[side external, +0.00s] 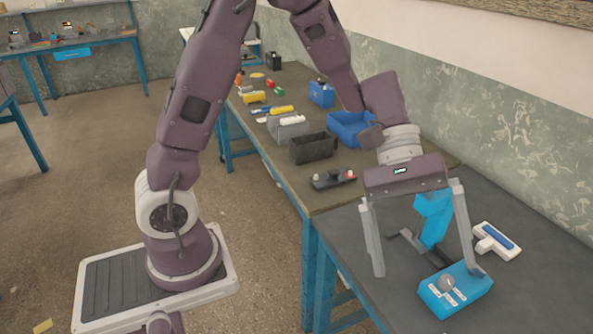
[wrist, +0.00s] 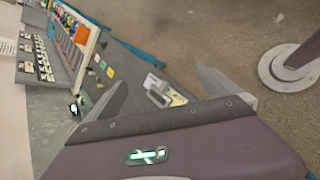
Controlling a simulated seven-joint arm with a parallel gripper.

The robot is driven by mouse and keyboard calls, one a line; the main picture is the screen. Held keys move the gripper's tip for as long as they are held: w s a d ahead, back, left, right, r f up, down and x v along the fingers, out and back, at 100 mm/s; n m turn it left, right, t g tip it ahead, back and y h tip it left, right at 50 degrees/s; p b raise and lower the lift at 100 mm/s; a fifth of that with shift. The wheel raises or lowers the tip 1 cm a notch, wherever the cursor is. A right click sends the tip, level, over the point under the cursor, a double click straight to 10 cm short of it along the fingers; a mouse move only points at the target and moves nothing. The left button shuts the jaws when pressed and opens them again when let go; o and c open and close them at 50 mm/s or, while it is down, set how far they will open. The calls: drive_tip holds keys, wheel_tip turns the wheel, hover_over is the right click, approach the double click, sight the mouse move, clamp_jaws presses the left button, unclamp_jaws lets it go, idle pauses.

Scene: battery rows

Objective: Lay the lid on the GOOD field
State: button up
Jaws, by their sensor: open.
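My gripper (side external: 428,270) is open and empty over the dark grey bench (side external: 355,225) in the side view, its fingers pointing down. It also shows open in the wrist view (wrist: 175,95), with nothing between the fingers. I cannot make out the lid or a field marked GOOD in either view. The wrist view shows a pale board (wrist: 92,48) with coloured pieces along it and a grey panel (wrist: 50,65) with pale labels at the left, too small to read.
A blue box with a round knob (side external: 456,288) sits by the right finger. A light blue stand (side external: 432,222) rises behind the fingers. A white and blue tool (side external: 496,241) lies at the right. Bins, including a black one (side external: 313,148), stand on the brown bench behind.

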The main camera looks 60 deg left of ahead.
drive_tip(key=s+a+r+m+t+y, duration=0.4)
drive_tip(key=s+a, duration=0.4)
drive_tip(key=s+a+r+m+t+y, duration=0.3)
drive_tip(key=s+a+y, duration=0.2)
drive_tip(key=s+a, duration=0.2)
drive_tip(key=shift+s+a+r+m+t, duration=0.35)
drive_tip(key=shift+a+m+t, duration=0.05)
drive_tip(key=shift+a, duration=0.1)
